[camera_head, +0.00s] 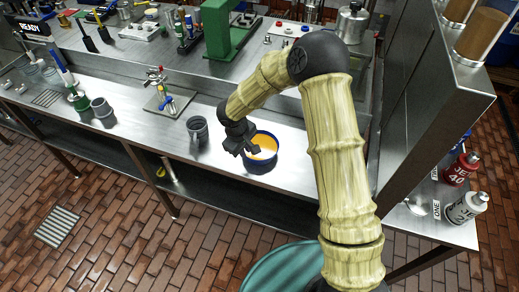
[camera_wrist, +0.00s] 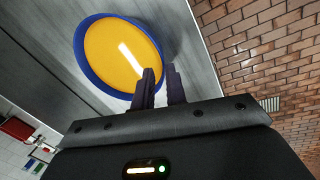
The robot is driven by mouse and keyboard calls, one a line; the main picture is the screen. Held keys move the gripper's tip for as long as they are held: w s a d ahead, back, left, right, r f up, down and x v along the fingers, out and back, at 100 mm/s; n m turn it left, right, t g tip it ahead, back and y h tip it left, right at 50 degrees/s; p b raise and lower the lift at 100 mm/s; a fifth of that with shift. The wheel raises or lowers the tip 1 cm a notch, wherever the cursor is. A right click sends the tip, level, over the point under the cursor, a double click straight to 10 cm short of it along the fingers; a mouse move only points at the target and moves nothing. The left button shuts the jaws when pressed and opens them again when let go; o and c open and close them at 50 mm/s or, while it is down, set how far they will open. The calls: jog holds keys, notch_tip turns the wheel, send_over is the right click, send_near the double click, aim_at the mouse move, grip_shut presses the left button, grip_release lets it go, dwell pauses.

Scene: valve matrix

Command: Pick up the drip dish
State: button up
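The drip dish, a round blue dish (camera_head: 262,168) with a yellow-orange inside, is on the steel counter near its front edge. It also shows in the wrist view, its yellow inside (camera_wrist: 115,55) facing the camera. My gripper (camera_head: 243,150) is at the dish's left rim in the head view. In the wrist view its two dark fingers (camera_wrist: 160,75) are a little apart. One finger overlaps the yellow inside and the other is beyond the blue rim. I cannot tell whether either finger touches the rim.
A grey cup (camera_head: 198,131) stands left of the dish, and a small valve stand (camera_head: 167,101) further left. More grey cups (camera_head: 103,112) are at the far left.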

jog(key=f, duration=0.3)
jog(key=f+p, duration=0.1)
jog(key=shift+w+d+f, duration=0.15)
jog(key=shift+d+f, duration=0.1)
jog(key=shift+d, duration=0.15)
jog(key=shift+c, duration=0.2)
grip_shut()
notch_tip(320, 180, up, 10)
jog(key=shift+r+b, duration=0.1)
jog(key=shift+b, duration=0.5)
dwell(0.5)
